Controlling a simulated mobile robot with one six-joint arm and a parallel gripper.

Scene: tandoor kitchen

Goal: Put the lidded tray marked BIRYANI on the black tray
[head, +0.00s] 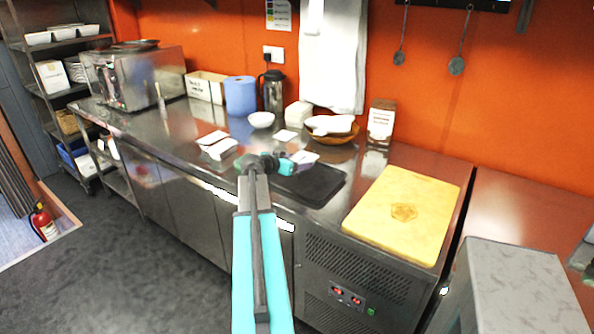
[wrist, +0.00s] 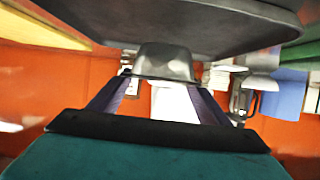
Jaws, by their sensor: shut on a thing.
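My gripper (head: 291,162) is shut on a small pale lidded tray (head: 304,158). In the wrist view, which is upside down, the held tray (wrist: 165,63) looks grey between the fingertips, its base toward the black tray. I cannot read its marking. The black tray (head: 318,184) lies flat on the steel counter, just in front of the held tray in the head view. It fills the top of the wrist view (wrist: 190,22). The held tray overlaps the black tray's edge in that view; I cannot tell whether they touch.
Other pale trays (head: 218,148) lie on the counter to the left. A brown bowl (head: 342,138) with white pieces stands behind, near a brown-and-white box (head: 381,121). A yellow cutting board (head: 404,213) lies to the right. The black tray's visible top is clear.

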